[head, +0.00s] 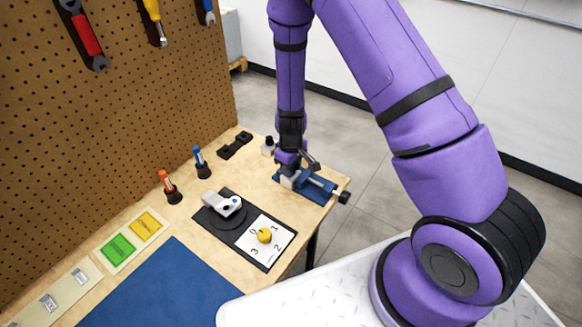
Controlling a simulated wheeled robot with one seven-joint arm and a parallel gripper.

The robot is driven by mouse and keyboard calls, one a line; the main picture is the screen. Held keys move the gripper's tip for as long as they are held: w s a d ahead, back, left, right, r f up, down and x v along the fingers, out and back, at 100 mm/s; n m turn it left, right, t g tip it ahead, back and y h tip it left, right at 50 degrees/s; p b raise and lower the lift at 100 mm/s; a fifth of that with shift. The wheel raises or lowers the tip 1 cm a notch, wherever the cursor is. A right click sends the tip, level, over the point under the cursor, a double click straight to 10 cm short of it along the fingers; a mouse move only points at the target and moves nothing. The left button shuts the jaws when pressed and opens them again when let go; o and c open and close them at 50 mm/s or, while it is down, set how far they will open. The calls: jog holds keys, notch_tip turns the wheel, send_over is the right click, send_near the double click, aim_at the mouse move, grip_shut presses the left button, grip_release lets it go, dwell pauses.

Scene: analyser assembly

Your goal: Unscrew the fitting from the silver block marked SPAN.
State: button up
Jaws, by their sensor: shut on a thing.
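My gripper (289,163) points down over the left part of a blue vise (318,189) at the table's far right corner. A small pale silver block (287,181) shows at the vise's jaws just under the gripper. The gripper is shut on a small part at this block, which I take as the fitting; my fingers and wrist hide it. Another small pale block (267,149) with a dark top stands behind the vise, left of my arm. The marking SPAN cannot be read on either block.
A black plate (209,223) carries a grey clamp-like piece (222,204) and a yellow knob (264,235) on a numbered dial. Orange (166,181) and blue (198,157) tools stand in black holders. A black bracket (234,146) lies behind. A blue mat (160,290) is clear.

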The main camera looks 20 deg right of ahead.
jog(key=shift+n, duration=0.3)
jog(key=n, duration=0.3)
jog(key=shift+n, duration=0.4)
jog(key=shift+r, duration=2.5)
jog(key=shift+w, duration=0.1)
